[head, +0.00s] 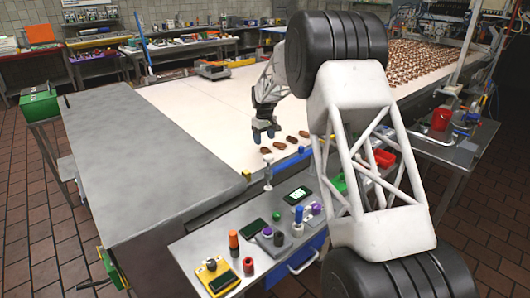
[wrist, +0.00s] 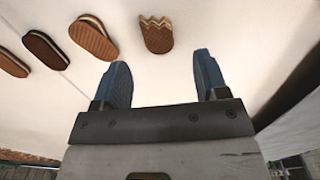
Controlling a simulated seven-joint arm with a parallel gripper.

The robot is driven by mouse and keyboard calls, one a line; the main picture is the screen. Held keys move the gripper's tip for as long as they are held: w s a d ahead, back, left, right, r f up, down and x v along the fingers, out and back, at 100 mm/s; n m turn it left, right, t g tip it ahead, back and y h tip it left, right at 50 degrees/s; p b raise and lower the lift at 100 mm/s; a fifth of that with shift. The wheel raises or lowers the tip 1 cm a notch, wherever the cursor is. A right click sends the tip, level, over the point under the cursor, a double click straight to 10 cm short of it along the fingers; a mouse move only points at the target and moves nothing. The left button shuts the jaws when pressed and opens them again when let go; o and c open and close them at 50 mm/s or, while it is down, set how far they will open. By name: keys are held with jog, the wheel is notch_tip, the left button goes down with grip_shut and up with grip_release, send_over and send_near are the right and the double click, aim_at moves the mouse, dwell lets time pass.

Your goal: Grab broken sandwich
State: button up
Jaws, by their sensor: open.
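The broken sandwich (wrist: 157,36) lies on the white belt in the wrist view, brown with pale cream layers and a jagged zigzag end. In the head view it appears to be the small brown piece (head: 266,150) at the left end of a row. My gripper (wrist: 162,64) is open, its two blue fingers apart with nothing between them. The broken sandwich lies just beyond the fingertips, roughly in line with the gap. In the head view my gripper (head: 264,136) hangs over the belt close to that piece; the exact height is hard to tell.
Whole sandwiches, one tan (wrist: 93,38) and one dark (wrist: 47,49), lie left of the broken one in the wrist view. A steel table (head: 130,150) borders the white belt (head: 200,105). A control bench (head: 205,245) with buttons stands in front.

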aim_at(264, 149)
jog(key=shift+w+f, duration=0.1)
jog(key=shift+f, duration=2.5)
jog(key=c, duration=1)
jog(key=shift+r, duration=0.2)
jog(key=shift+r, duration=1.45)
jog(key=shift+s+r, duration=0.15)
jog(key=shift+s, duration=0.15)
jog(key=s+d, duration=0.1)
jog(key=s, duration=0.4)
jog(key=s+d+r, duration=0.1)
jog(key=s, duration=0.4)
jog(key=s+d, duration=0.2)
jog(key=s, duration=0.3)
jog(key=shift+r, duration=0.2)
